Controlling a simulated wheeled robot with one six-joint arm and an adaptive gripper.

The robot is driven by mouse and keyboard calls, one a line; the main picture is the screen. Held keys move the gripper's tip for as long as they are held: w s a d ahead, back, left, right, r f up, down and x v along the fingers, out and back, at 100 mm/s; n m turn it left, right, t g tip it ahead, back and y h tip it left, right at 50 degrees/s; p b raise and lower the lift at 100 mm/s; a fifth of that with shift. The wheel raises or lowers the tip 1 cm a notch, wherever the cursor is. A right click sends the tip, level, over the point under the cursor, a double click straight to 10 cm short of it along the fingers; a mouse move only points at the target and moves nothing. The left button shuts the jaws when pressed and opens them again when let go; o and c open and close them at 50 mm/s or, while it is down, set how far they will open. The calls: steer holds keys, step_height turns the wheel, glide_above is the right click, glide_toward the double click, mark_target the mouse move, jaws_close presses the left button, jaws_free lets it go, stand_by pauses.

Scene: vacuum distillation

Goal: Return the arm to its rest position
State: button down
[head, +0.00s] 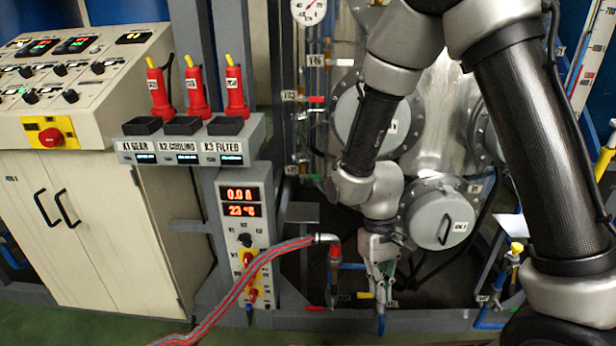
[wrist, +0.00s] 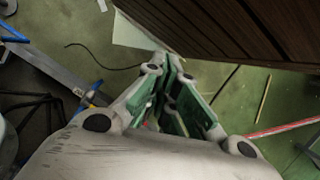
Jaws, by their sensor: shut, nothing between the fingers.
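My arm comes in from the upper right of the head view and bends down to my gripper (head: 381,310), which hangs low in front of the round metal flanges, pointing down. In the wrist view my gripper (wrist: 170,62) has its green-lined fingers brought together at the tips, with nothing held. The green floor lies well below the fingers in that view.
A control box (head: 240,235) with red displays stands left of my gripper. A red and grey hose (head: 245,280) curves from the floor to a fitting beside it. A round flange cover (head: 440,220) lies just to its right. Several red-handled plugs (head: 196,90) stand on a labelled shelf. A brown slatted panel (wrist: 240,30) is close in the wrist view.

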steer(key=s+d+r+m+t, duration=0.1)
steer(key=s+d+r+t, duration=0.1)
steer(key=d+r, duration=0.4)
steer(key=s+d+r+m+t, duration=0.1)
steer(key=s+d+r+t, duration=0.1)
steer(key=d+r, duration=0.5)
steer(key=s+d+r+m+t, duration=0.2)
steer(key=d+r+t, duration=0.2)
steer(key=r, duration=1.2)
steer(key=d, duration=0.3)
steer(key=shift+s+d+y, duration=0.2)
steer(key=shift+d+y, duration=0.05)
steer(key=shift+y, duration=0.15)
steer(key=shift+r, duration=0.1)
